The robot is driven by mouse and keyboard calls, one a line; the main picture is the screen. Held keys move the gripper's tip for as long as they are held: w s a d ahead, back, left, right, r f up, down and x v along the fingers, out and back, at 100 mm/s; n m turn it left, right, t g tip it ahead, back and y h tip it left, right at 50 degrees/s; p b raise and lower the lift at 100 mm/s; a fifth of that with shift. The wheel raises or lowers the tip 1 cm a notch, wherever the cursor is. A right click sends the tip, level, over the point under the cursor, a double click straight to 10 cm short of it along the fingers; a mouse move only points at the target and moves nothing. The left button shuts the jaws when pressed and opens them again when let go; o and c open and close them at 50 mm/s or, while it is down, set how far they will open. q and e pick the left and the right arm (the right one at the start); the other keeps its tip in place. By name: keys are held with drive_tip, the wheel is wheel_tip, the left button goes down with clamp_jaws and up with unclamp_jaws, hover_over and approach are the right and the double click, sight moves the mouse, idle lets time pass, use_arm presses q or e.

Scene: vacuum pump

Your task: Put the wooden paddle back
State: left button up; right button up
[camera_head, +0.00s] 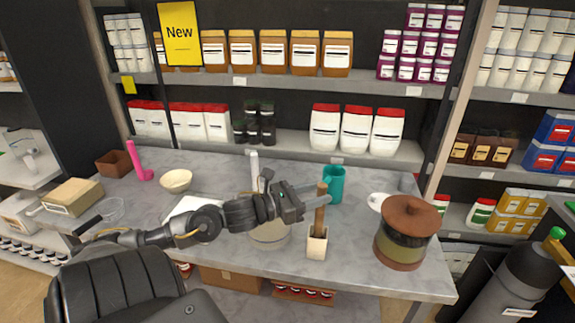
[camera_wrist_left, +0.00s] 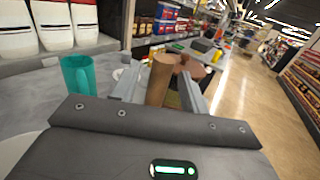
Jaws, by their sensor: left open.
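The wooden paddle (camera_head: 320,213) stands upright with its lower end inside a small cream square holder (camera_head: 316,246) near the front edge of the counter. The paddle also shows in the left wrist view (camera_wrist_left: 160,80), between the two fingers. My left gripper (camera_head: 316,197) reaches in from the left at the height of the paddle's upper part. Its fingers are open, one on each side of the paddle. Whether a finger touches the wood I cannot tell. The paddle's lower end is hidden by the holder. My right gripper is in neither view.
A teal cup (camera_head: 334,186) stands just behind the paddle. A brown-lidded pot (camera_head: 407,230) stands to the right. A pale bowl-like vessel (camera_head: 270,236) sits under my left gripper, partly hidden. Shelves of packages rise behind. The counter is clear between the holder and the pot.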

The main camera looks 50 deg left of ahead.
use_arm(q)
drive_tip(key=b+v, duration=0.2)
drive_tip(key=v, duration=0.8)
drive_tip(key=shift+s, duration=0.2)
idle(0.3)
